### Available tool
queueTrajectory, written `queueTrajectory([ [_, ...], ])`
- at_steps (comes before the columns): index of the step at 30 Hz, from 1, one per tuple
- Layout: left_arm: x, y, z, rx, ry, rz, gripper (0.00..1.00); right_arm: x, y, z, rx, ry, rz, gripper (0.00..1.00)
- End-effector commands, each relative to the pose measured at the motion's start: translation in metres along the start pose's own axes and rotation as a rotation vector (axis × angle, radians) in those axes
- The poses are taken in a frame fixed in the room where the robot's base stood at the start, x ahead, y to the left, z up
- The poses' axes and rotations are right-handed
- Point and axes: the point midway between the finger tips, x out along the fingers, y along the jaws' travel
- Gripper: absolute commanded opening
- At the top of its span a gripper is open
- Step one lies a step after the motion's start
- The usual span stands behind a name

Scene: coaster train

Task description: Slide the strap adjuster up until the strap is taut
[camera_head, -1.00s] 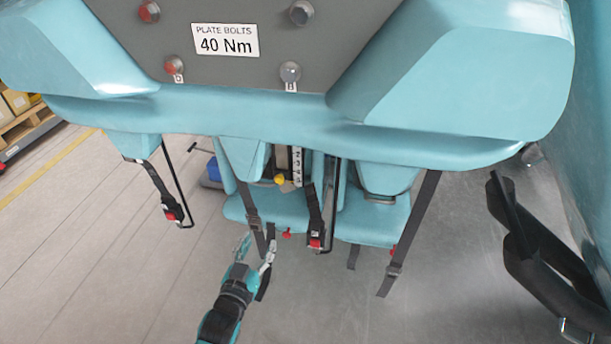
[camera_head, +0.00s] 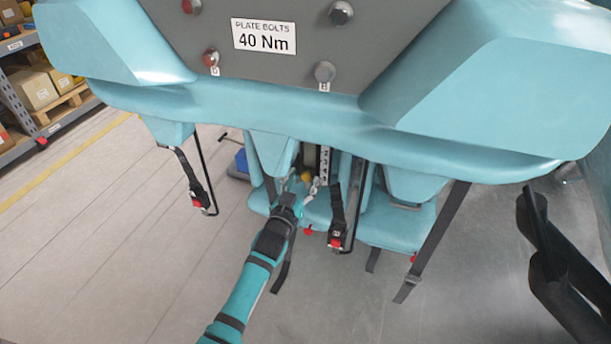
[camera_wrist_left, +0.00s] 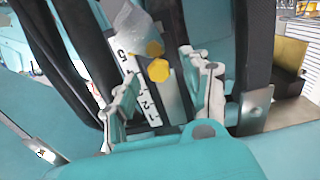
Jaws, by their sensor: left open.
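My left gripper (camera_head: 298,188) reaches in front of the middle seat, and it also shows in the left wrist view (camera_wrist_left: 158,88). Its two fingers are apart. Between them, beyond the tips, stand a yellow knob (camera_wrist_left: 157,69) and a numbered plate (camera_wrist_left: 140,95); no strap is seen gripped. A dark strap (camera_head: 283,276) hangs below the gripper, its upper part partly hidden by my arm. Another dark strap (camera_head: 433,240) hangs at the right seat with a small adjuster (camera_head: 411,280) near its lower end. In the wrist view, dark straps run on both sides, with a metal plate (camera_wrist_left: 255,106) at right.
A teal housing with a grey panel (camera_head: 290,75) overhangs the seats. Buckles with red buttons (camera_head: 336,241) hang on dark straps beside black bars. Shelves with boxes (camera_head: 40,90) stand at far left. The floor (camera_head: 130,260) at left is clear.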

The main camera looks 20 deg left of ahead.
Motion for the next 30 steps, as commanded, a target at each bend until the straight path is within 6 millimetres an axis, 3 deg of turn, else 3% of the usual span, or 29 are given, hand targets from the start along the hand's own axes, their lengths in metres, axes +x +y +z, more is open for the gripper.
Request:
queueTrajectory([
  [6, 0.023, 0.0, 0.0, -0.001, 0.001, 0.0, 0.48, 0.001, 0.001, -0.001, 0.0, 0.002, 0.002, 0.4],
  [16, 0.026, 0.0, 0.0, -0.001, 0.0, 0.0, 0.48, 0.001, 0.0, -0.002, -0.002, 0.002, 0.0, 0.4],
  [27, 0.026, 0.0, 0.0, -0.001, 0.0, 0.0, 0.03, 0.001, -0.005, -0.003, -0.002, 0.004, -0.006, 0.4],
  [30, 0.026, 0.0, -0.004, 0.0, 0.001, 0.0, 0.03, -0.002, -0.006, -0.003, -0.002, 0.004, -0.007, 0.4],
])
